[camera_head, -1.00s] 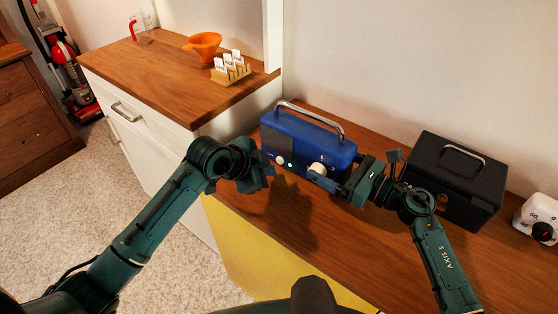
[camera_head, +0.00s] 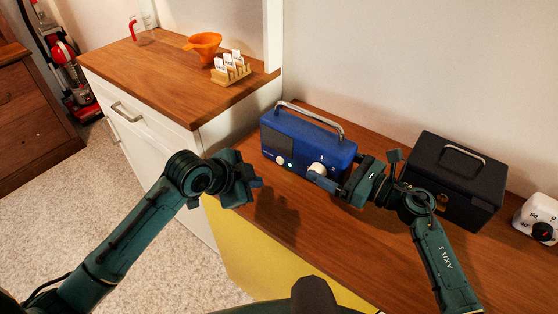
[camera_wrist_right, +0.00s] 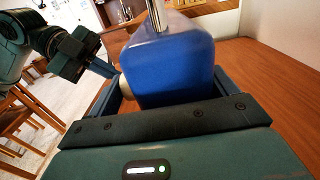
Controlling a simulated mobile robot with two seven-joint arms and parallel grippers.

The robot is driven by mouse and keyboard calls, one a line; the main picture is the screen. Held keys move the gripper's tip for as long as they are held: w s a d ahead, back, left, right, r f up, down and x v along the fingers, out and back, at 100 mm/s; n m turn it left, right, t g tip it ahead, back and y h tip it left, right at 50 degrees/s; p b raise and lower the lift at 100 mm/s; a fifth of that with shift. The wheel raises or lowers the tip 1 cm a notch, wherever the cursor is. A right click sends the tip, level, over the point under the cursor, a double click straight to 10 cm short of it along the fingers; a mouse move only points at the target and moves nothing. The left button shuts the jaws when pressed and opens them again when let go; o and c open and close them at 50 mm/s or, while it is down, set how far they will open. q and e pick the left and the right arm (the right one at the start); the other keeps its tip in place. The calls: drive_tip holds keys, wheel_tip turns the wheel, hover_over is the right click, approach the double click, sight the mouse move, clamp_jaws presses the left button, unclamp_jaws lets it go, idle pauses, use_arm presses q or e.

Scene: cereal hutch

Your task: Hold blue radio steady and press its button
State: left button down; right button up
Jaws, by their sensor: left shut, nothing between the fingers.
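The blue radio (camera_head: 300,140) with a silver handle stands upright on the wooden counter. Its front carries a dark panel, small round pale controls (camera_head: 281,160) low down and a pale knob (camera_head: 317,170). My right gripper (camera_head: 335,178) is at the radio's right end. In the right wrist view, its fingers lie on either side of the radio (camera_wrist_right: 170,72) and appear shut on it; exact contact is partly hidden. My left gripper (camera_head: 258,183) is shut and empty, in front of the radio's left part and apart from it. It also shows in the right wrist view (camera_wrist_right: 108,70).
A black box (camera_head: 455,180) with a handle stands right of the radio, close to my right arm. A white dial timer (camera_head: 538,218) is at the far right. A higher wooden-topped cabinet (camera_head: 150,65) at left holds an orange funnel (camera_head: 204,44) and a card rack (camera_head: 230,69).

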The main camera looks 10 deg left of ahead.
drive_tip(key=shift+o, duration=1.4)
drive_tip(key=shift+d, duration=0.1)
